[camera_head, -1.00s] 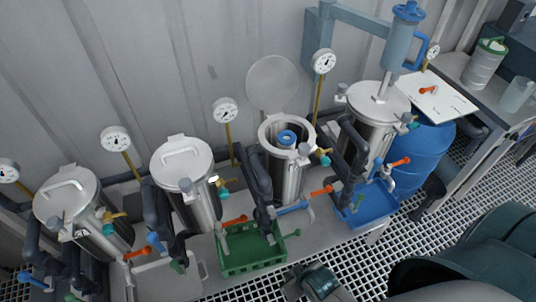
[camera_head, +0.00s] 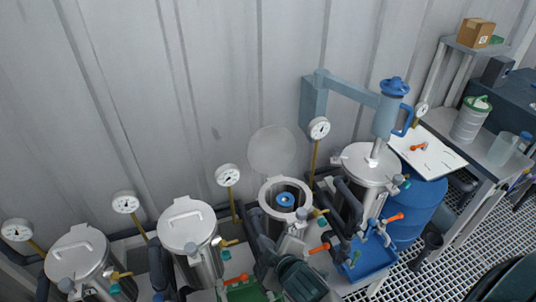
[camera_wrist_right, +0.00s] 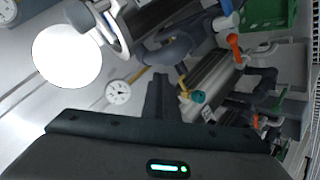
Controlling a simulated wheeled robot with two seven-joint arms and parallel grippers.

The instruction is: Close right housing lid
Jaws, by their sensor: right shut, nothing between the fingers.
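The open steel housing (camera_head: 268,220) is third from the left, with a blue ring (camera_head: 286,199) inside its mouth. Its round grey lid (camera_head: 272,150) stands raised behind it near the wall. The lid also shows as a pale disc in the right wrist view (camera_wrist_right: 67,55). My right gripper (camera_head: 292,238) is shut and empty, at the front of the open housing and below its rim in the picture. It hides part of the housing's front, and I cannot tell whether it touches. My left gripper is in neither view.
Closed housings stand left (camera_head: 190,235) and right (camera_head: 368,168) of the open one. Gauges on brass stems, such as this gauge (camera_head: 319,128), rise beside the housings. A blue press arm (camera_head: 345,90) overhangs the right one. Valves and pipes crowd the front. A blue tray (camera_head: 372,262) lies at right.

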